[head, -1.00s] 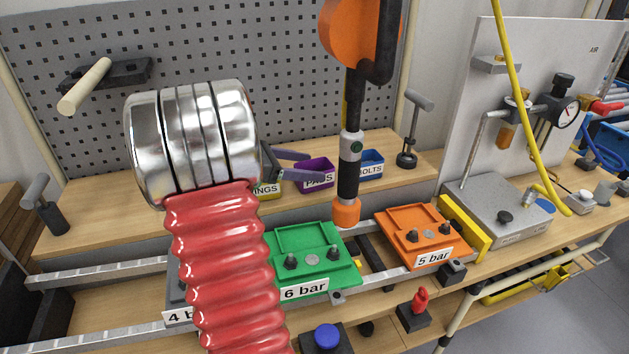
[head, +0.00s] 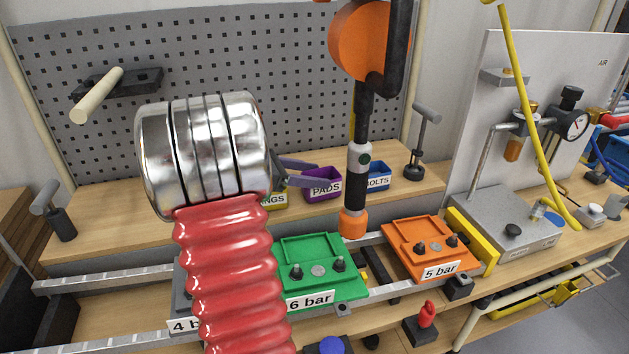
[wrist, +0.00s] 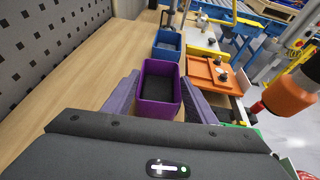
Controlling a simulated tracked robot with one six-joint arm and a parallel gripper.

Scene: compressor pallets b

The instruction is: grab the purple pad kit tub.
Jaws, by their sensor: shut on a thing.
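In the wrist view the purple tub (wrist: 158,86) is upright, with a dark inside, and sits between my two fingers. My gripper (wrist: 161,92) is shut on it, a finger along each side. In the head view my gripper (head: 302,172) reaches the tub from the left, mostly hidden behind my metal and red arm parts.
The blue BOLTS tub (head: 377,177) stands close to the right of the purple tub. An orange-ended hanging tool (head: 355,190) hangs in front. Green (head: 318,268) and orange (head: 428,248) pallets lie below on rails.

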